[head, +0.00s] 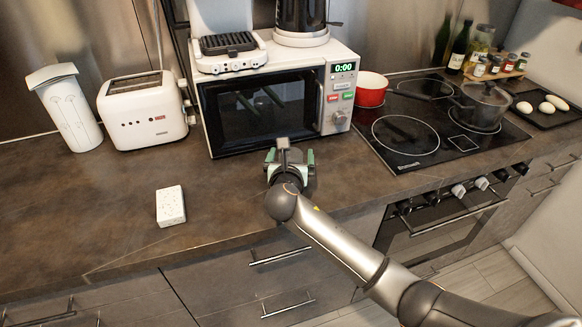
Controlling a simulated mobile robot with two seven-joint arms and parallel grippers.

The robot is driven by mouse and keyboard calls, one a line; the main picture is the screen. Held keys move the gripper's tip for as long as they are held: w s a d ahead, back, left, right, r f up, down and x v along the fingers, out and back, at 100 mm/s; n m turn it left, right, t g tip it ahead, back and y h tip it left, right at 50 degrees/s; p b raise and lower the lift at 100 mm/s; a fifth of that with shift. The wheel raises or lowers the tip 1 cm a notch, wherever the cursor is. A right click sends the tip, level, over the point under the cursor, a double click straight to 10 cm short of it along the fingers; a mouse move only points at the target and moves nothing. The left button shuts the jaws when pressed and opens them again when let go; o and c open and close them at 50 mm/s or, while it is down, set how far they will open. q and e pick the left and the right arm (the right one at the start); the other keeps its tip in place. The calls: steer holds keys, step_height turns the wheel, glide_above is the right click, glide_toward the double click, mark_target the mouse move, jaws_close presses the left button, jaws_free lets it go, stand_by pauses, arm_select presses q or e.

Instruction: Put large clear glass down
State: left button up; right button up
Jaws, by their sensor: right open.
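My right gripper (290,158) is open over the counter, just in front of the microwave. Its green-tipped fingers are spread apart, and its arm comes in from the lower right. I cannot make out a large clear glass in the head view. My gripper and wrist hide the patch of counter under and behind them. My left gripper is not in view.
The microwave (262,112) stands close behind the gripper. A white speckled box (170,206) lies on the brown counter (100,215) to the left. A toaster (147,115) stands behind it.

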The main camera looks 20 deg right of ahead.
steer(key=shift+x, duration=0.85)
jaws_close()
steer(key=shift+r, duration=0.15)
